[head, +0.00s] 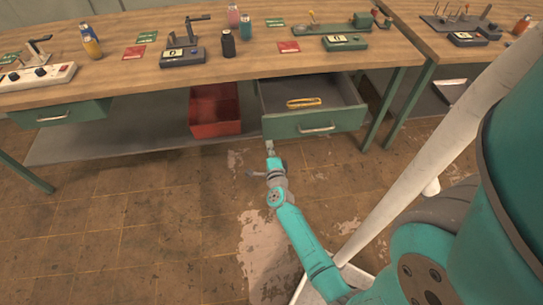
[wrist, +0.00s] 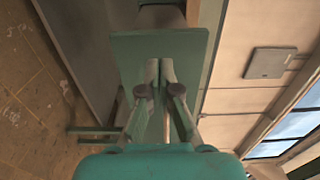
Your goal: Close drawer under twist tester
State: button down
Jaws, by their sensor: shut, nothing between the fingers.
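The open drawer (head: 340,123) juts out from under the right part of the bench in the head view. It has a green front with a pale bar handle (head: 317,128), and a yellow loop-shaped thing (head: 304,102) lies inside. A long green machine (head: 345,31), which looks like the twist tester, stands on the bench above it. My gripper (head: 269,146) is at the left end of the drawer front, left of the handle. In the wrist view, my shut, empty fingers (wrist: 160,64) point at a green panel (wrist: 190,45), apparently the drawer front. I cannot tell whether they touch it.
A red bin (head: 215,112) stands on the lower shelf left of the drawer. Another drawer (head: 60,114) at the far left is shut. Green bench legs (head: 382,112) stand right of the open drawer. The floor in front is clear to the left.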

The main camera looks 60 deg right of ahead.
aim_at(267, 130)
jog(key=shift+x, duration=2.75)
jog(key=shift+d, duration=0.1)
